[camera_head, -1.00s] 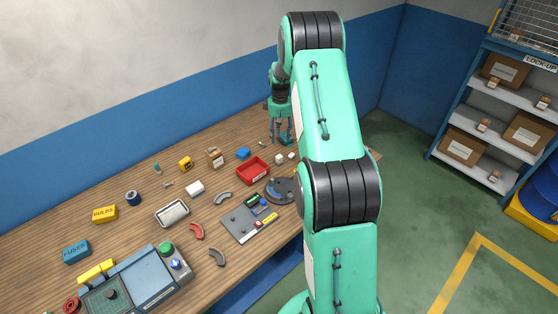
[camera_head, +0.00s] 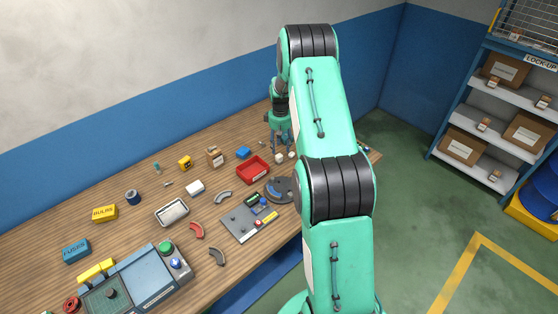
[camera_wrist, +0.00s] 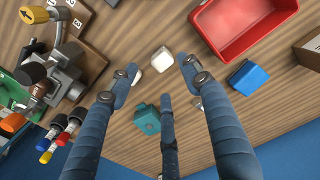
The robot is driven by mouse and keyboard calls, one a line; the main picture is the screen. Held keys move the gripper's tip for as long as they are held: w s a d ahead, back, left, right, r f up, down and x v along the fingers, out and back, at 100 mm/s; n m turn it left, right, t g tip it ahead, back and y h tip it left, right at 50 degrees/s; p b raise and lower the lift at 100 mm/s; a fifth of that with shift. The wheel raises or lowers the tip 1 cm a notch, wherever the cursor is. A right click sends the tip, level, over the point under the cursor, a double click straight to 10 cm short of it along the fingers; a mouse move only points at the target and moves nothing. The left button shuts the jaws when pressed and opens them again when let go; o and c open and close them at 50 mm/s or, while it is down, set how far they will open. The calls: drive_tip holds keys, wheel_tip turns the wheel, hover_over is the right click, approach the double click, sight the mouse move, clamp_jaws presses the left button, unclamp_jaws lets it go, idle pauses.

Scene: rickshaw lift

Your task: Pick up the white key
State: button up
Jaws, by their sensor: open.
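A small white block (camera_wrist: 161,59), which looks like the white key, lies on the wooden table in the wrist view. It is just beyond the fingertips, in the gap between the left and right fingers, apart from both. My gripper (camera_wrist: 160,78) has three blue-grey fingers spread open with nothing between them. In the head view my gripper (camera_head: 284,148) points down at the far end of the table, close to two small white pieces (camera_head: 279,158). I cannot tell the height above the table.
A red tray (camera_wrist: 205,22) and a blue block (camera_wrist: 248,77) lie to the right in the wrist view. A teal block (camera_wrist: 147,119) sits between the left and middle fingers. A jointed fixture (camera_wrist: 62,68) and coloured connectors (camera_wrist: 62,139) crowd the left.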

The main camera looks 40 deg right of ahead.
sight(279, 155)
drive_tip(key=shift+f, duration=0.95)
drive_tip(key=shift+a+f, duration=0.15)
drive_tip(key=shift+f, duration=1.15)
drive_tip(key=shift+a+f, duration=0.1)
drive_tip(key=shift+f, duration=1.2)
drive_tip(key=c, duration=1.2)
